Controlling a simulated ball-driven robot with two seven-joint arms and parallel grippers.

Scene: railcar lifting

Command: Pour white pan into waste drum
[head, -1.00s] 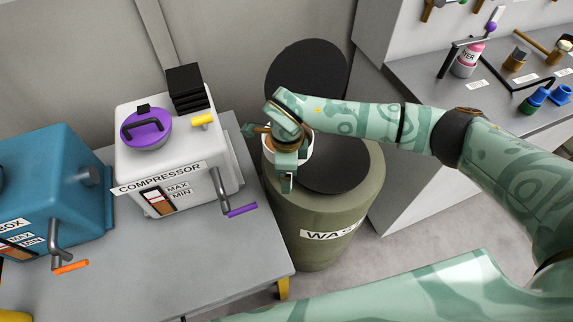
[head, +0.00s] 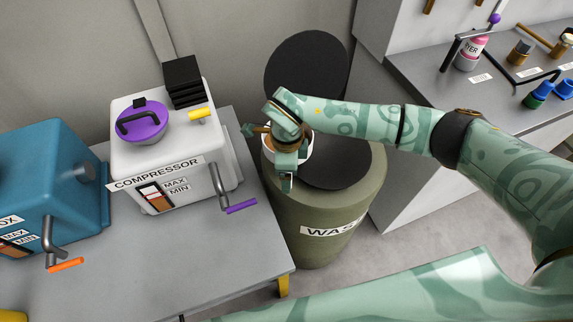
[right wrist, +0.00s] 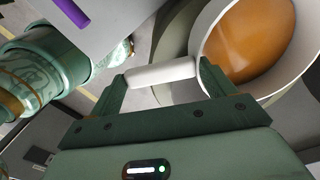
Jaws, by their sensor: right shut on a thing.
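My right gripper (head: 288,176) is shut on the white handle of the white pan (head: 307,150). The handle lies between the fingers in the right wrist view (right wrist: 160,75). There the pan (right wrist: 205,38) shows at the upper right, with orange-brown liquid (right wrist: 252,38) in it. The pan is over the left part of the top of the waste drum (head: 335,230), partly hidden by my wrist. The drum is olive green, with a dark round top (head: 340,172) and a partly covered label. My left gripper is not in view.
A black disc (head: 305,70) stands upright behind the drum. At left, a grey table (head: 150,265) holds a white compressor (head: 160,150) with a purple cap (head: 142,127) and a blue box (head: 50,185). At right, a grey bench (head: 430,75) holds tools and bottles.

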